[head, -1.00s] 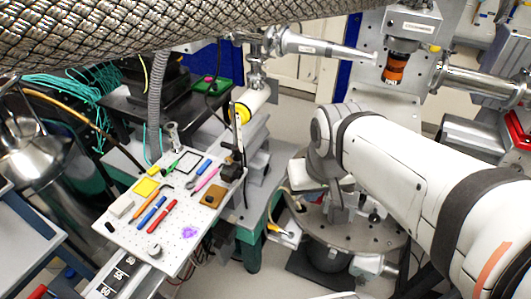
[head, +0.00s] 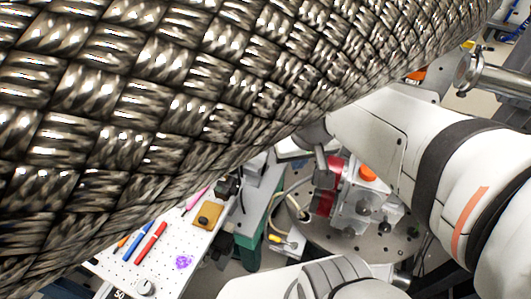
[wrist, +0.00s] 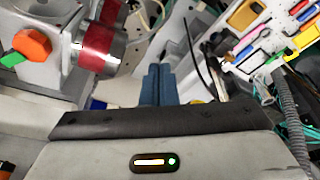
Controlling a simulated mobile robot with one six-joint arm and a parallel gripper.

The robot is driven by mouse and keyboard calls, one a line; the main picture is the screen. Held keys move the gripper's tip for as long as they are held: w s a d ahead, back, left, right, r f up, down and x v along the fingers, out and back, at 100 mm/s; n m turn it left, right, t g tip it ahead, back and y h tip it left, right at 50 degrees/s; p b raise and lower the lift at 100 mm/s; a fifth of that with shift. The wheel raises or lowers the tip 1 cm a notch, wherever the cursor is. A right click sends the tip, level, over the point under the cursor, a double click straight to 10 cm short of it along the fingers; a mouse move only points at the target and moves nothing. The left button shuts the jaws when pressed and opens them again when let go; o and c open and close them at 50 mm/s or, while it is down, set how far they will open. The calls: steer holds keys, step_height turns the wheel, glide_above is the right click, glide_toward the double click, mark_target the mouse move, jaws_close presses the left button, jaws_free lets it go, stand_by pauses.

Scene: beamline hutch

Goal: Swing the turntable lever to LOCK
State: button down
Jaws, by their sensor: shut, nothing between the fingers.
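The turntable (head: 310,232) is a round grey plate with holes, right of centre in the head view. A grey block (head: 352,205) with an orange knob (head: 367,173) and a red cylinder (head: 335,172) stands over it. The wrist view shows the orange knob (wrist: 32,45) and red cylinder (wrist: 97,50) at upper left. A small handle with a yellow part (head: 275,238) sits at the plate's left edge; I cannot tell whether it is the lever. No LOCK mark is readable. My gripper (wrist: 158,70) is shut and empty, right of the red cylinder in the wrist view.
A thick braided metal hose (head: 130,110) fills the upper left of the head view and hides much behind it. A white perforated board (head: 205,250) with pens and small tools lies at lower left. A steel pipe flange (head: 470,72) is at upper right.

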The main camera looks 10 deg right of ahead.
steer(key=shift+a, duration=0.1)
steer(key=m+g+y+b, duration=0.1)
steer(key=m+g+b, duration=0.25)
steer(key=b, duration=0.35)
glide_above(283, 241)
steer(key=w+d, duration=0.1)
steer(key=w, duration=0.6)
step_height(283, 241, down, 17)
steer(key=w+d+f+m+g+b, duration=0.1)
steer(key=f+b, duration=0.1)
steer(key=f, duration=0.7)
steer(key=w+d+f+m+g+y+b, duration=0.1)
steer(key=w+f+m+b, duration=0.1)
steer(key=f, duration=0.8)
steer(key=shift+d+b, duration=0.2)
steer(key=shift+b, duration=0.3)
steer(key=shift+m, duration=0.25)
steer(key=s+a+f, duration=0.2)
steer(key=f, duration=0.3)
steer(key=s+a+f+b, duration=0.1)
steer(key=s+a+f, duration=0.1)
steer(key=f, duration=0.3)
steer(key=shift+s+f, duration=0.2)
steer(key=shift+s, duration=0.65)
